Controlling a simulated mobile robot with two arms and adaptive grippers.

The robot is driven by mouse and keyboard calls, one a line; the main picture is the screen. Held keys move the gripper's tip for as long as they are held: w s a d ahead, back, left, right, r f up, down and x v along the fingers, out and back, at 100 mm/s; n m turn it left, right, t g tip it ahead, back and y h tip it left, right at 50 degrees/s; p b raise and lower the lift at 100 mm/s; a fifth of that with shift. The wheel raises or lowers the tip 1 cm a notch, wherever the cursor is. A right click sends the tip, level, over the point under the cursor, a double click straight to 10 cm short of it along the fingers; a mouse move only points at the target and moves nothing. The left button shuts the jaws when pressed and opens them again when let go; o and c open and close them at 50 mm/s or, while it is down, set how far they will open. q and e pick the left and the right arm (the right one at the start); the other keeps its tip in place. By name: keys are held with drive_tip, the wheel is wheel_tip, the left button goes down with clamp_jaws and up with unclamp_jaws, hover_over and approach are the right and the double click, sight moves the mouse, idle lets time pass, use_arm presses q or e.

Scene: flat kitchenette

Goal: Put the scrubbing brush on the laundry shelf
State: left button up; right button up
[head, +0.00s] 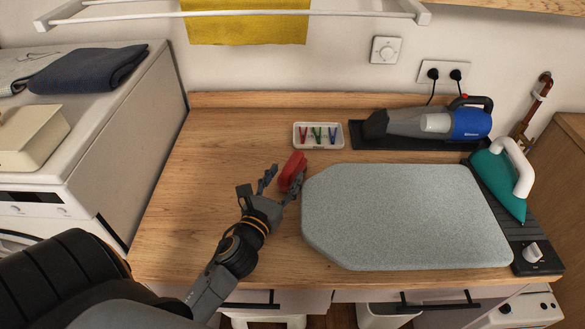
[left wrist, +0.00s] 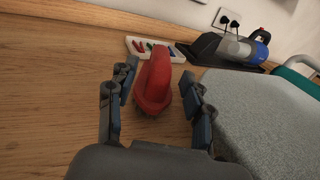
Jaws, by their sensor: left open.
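The red scrubbing brush (head: 292,172) lies on the wooden counter, just left of the ironing board's rounded end. In the left wrist view the brush (left wrist: 154,82) lies between the two fingers, with its narrow end pointing away. My left gripper (head: 281,182) is open, low over the counter at the near side of the brush. Its fingers stand on either side with gaps; no grip shows. A wooden shelf edge (head: 510,4) shows at the top right; I cannot tell if it is the laundry shelf. My right gripper is not in view.
The grey ironing board (head: 410,215) is close right of the gripper. A white tray of pegs (head: 320,135) and a handheld vacuum (head: 435,121) stand behind. A teal iron (head: 500,182) is at right. A drying rack (head: 130,17) holds a yellow cloth (head: 246,25). The counter's left is clear.

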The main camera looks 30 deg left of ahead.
use_arm(q)
drive_tip(key=w, duration=0.1)
drive_tip(key=w+p, duration=0.1)
drive_tip(key=w, duration=0.2)
drive_tip(key=shift+w+a+r+p, duration=0.3)
drive_tip(key=shift+a, duration=0.1)
drive_tip(key=shift+w, duration=0.2)
clamp_jaws()
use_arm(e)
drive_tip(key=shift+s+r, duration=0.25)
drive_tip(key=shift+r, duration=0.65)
